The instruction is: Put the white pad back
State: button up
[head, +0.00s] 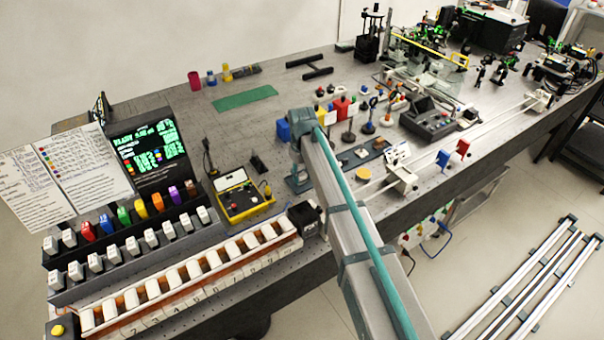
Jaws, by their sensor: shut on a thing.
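My arm reaches from the lower right over the bench, with its teal wrist above the front middle part. My gripper (298,183) shows only in part below the wrist, low over the bench behind the long row of white pads. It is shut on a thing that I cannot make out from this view. The long rack (190,305) at the bench's front edge carries a row of white pads (193,268). Smaller white pieces (150,238) stand in stepped dark racks behind it. I cannot tell which white pad the task means.
A yellow-framed box (243,196) with a cable stands left of my gripper. A dark screen (149,150) and paper sheets (62,175) are at the left. Blue, red and white optics stand right of the wrist.

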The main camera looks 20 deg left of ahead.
aim_at(302, 174)
jog(key=o, duration=1.1)
jog(key=shift+r, duration=0.1)
notch_tip(302, 174, up, 12)
jog(key=b, duration=0.3)
